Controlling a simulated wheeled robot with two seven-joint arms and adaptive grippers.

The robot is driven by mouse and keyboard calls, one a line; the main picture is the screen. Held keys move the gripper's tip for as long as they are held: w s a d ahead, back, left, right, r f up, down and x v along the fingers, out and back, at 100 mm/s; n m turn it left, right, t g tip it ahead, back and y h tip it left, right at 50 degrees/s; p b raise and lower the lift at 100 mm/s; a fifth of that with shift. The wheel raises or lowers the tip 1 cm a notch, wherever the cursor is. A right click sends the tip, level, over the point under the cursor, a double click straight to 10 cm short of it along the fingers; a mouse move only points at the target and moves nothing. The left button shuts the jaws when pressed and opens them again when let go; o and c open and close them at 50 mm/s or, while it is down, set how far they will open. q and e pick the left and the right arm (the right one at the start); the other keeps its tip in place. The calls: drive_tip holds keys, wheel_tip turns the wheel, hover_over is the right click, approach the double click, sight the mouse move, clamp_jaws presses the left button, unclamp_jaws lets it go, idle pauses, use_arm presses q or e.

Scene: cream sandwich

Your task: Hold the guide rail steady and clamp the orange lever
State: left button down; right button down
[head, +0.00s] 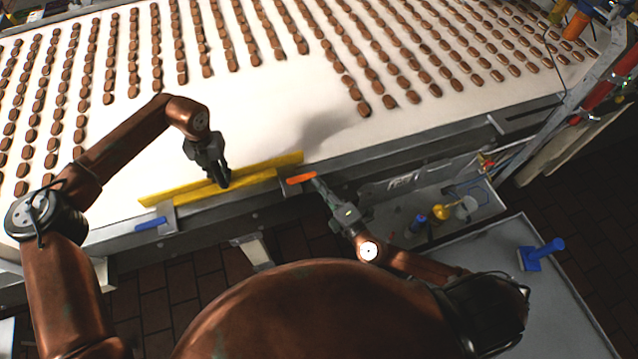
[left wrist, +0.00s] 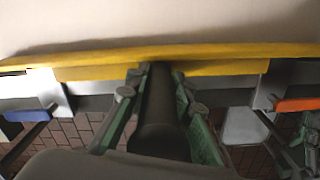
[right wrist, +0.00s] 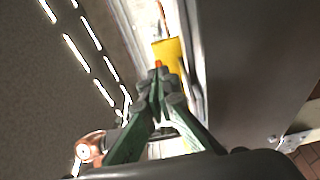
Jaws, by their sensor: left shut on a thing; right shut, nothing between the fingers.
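The yellow guide rail (head: 270,163) lies along the conveyor's near edge. It also spans the left wrist view (left wrist: 230,56). My left gripper (head: 222,182) is shut on the middle of the rail, its fingertips against it in the left wrist view (left wrist: 156,70). The orange lever (head: 300,179) sits at the rail's right end; it shows at the right of the left wrist view (left wrist: 297,104). My right gripper (head: 317,181) is shut and empty, its tips close beside the lever. In the right wrist view only a small orange bit (right wrist: 158,64) shows at its fingertips (right wrist: 159,82); contact is unclear.
A blue lever (head: 151,223) sits at the rail's left end. The white conveyor belt (head: 290,105) carries rows of brown sandwich biscuits, with bare belt behind the rail. A grey cart (head: 470,258) with a blue-handled tool (head: 541,254) stands at the right.

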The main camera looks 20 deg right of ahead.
drive_tip(key=s+d, duration=0.7)
drive_tip(key=s, duration=0.4)
use_arm(q)
drive_tip(key=c, duration=1.5)
unclamp_jaws()
drive_tip(key=shift+r+p, duration=2.5)
drive_tip(key=shift+r, duration=2.05)
use_arm(e)
wheel_tip(320, 180, up, 5)
drive_tip(key=shift+s+r, duration=0.1)
drive_tip(key=shift+r, duration=0.1)
use_arm(q)
drive_tip(key=shift+o, duration=0.3)
